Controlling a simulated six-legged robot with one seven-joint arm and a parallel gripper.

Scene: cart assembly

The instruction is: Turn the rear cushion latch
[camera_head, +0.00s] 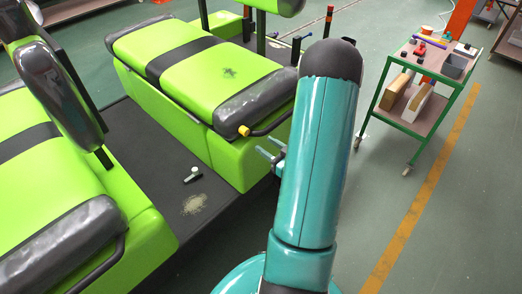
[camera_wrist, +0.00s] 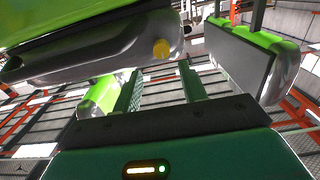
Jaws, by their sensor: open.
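A lever with a yellow knob (camera_head: 244,131) and a dark bar (camera_head: 272,125) sits at the grey end of the green cushion (camera_head: 228,72), likely the cushion latch. The yellow knob (camera_wrist: 161,48) shows beyond my fingertips in the wrist view, at the edge of the grey cushion end (camera_wrist: 95,58). My gripper (camera_head: 266,148) is open and empty, just below and right of the knob in the head view, apart from it. Both fingers (camera_wrist: 161,76) show in the wrist view with a clear gap between them. My teal arm hides part of the space behind the gripper.
Another green seat (camera_head: 60,200) stands at the left. A green-framed cart (camera_head: 436,66) with tools and boxes stands at the right. The floor between arm and cart is clear.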

